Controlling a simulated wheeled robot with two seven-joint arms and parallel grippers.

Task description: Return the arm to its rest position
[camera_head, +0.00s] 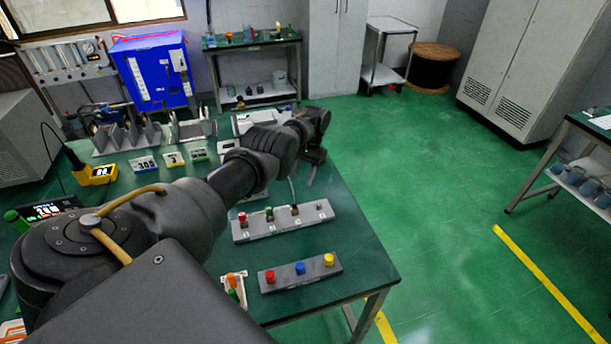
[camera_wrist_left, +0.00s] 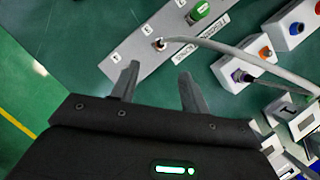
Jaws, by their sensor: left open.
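My left arm (camera_head: 180,215) reaches from the lower left across the green table. Its gripper (camera_head: 313,168) is above the table's right part, beyond the grey switch panel (camera_head: 282,224). In the left wrist view the two fingers (camera_wrist_left: 158,72) are apart with nothing between them. The switch panel (camera_wrist_left: 130,62), with a toggle and a green knob, lies just ahead of the fingertips. A grey cable (camera_wrist_left: 235,52) runs from near the toggle to the right. My right gripper is in neither view.
A panel with red, blue and yellow buttons (camera_head: 300,273) lies at the table's front. Small meters (camera_head: 145,164), a grey rack (camera_head: 127,138) and a blue cabinet (camera_head: 152,72) are farther back. Open green floor (camera_head: 430,200) lies right of the table.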

